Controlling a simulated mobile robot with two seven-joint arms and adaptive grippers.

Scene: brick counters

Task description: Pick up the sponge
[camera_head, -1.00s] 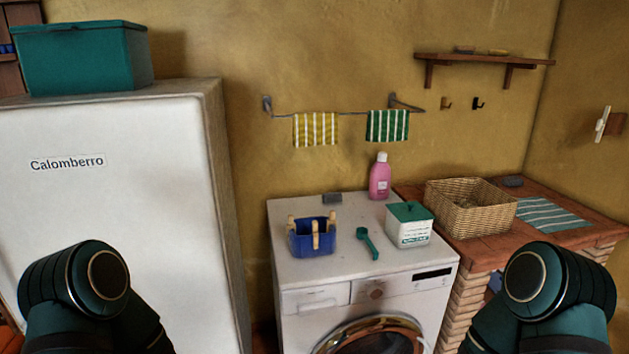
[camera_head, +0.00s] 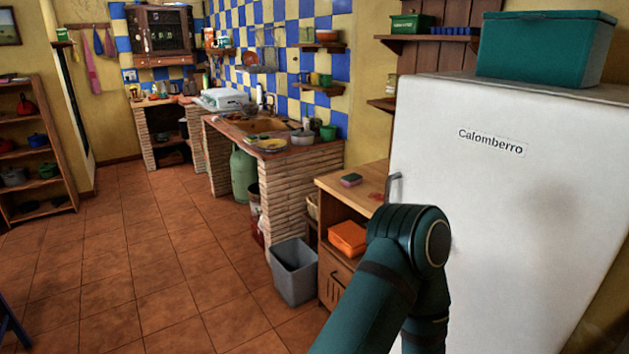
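A small block with a dark green and pinkish surface (camera_head: 351,180), which looks like a sponge, lies on top of the low wooden cabinet left of the fridge. Another small green and yellowish item (camera_head: 251,139) lies on the brick counter near the sink; it is too small to tell whether it is a sponge. One of my dark green arms rises at the lower middle, in front of the cabinet and fridge. Neither gripper shows.
The wooden cabinet (camera_head: 334,187) holds an orange box (camera_head: 347,237). A grey bin (camera_head: 293,272) stands on the floor beside it. The white fridge (camera_head: 510,215) fills the right side. A brick counter (camera_head: 303,190) with a sink stands beyond. The tiled floor (camera_head: 150,280) at left is open.

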